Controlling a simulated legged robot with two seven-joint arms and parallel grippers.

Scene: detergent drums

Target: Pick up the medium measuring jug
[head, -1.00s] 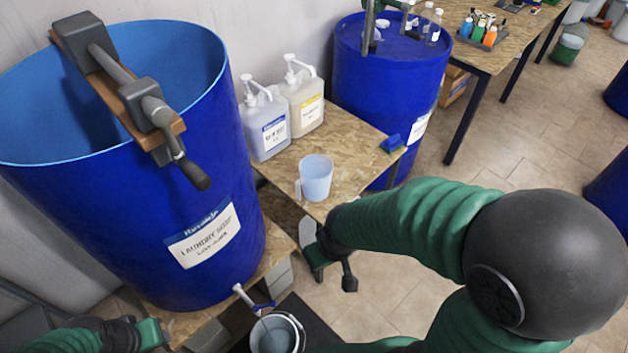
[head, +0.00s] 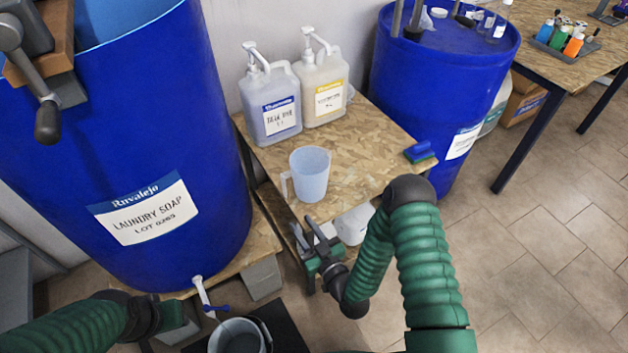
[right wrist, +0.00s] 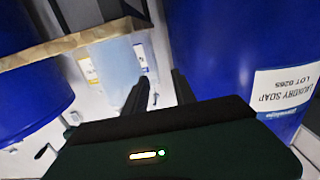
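A translucent pale blue measuring jug (head: 312,176) stands upright near the front edge of the small chipboard table (head: 375,150), its handle to the left. My right gripper (head: 306,232) is just below and in front of the table edge, under the jug. Its two fingers are apart with nothing between them, and it does not touch the jug. In the right wrist view, which looks upside down, the dark fingers (right wrist: 158,92) are apart and a pale blue shape, seemingly the jug (right wrist: 115,64), lies beyond them. My left gripper (head: 165,315) is low at the left; its fingers are unclear.
Two pump bottles (head: 270,105) (head: 322,90) stand behind the jug. Another blue drum (head: 440,80) stands behind right.

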